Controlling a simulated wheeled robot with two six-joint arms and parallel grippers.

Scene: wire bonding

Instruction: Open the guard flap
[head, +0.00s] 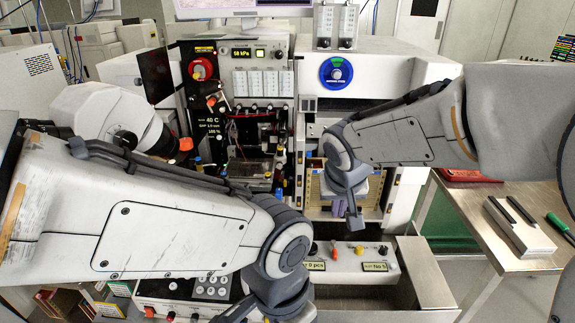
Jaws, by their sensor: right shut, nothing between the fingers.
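The wire bonding machine (250,80) stands in front of me with its working bay uncovered in the middle. A dark tinted panel (154,76) stands swung out at the bay's upper left; it may be the guard flap, but I cannot tell for sure. My right gripper (352,222) points down in front of the right-hand bay, shut and empty. My left arm reaches across the lower left, and its gripper (268,305) is at the bottom edge, partly cut off; its fingertips cannot be made out. My left arm hides the lower left of the machine.
A red knob (200,69) and a blue round switch (336,72) sit on the machine's front. A front panel with coloured knobs (359,250) lies below my right gripper. A metal side table (500,215) stands at the right with a grey block and a green-handled tool.

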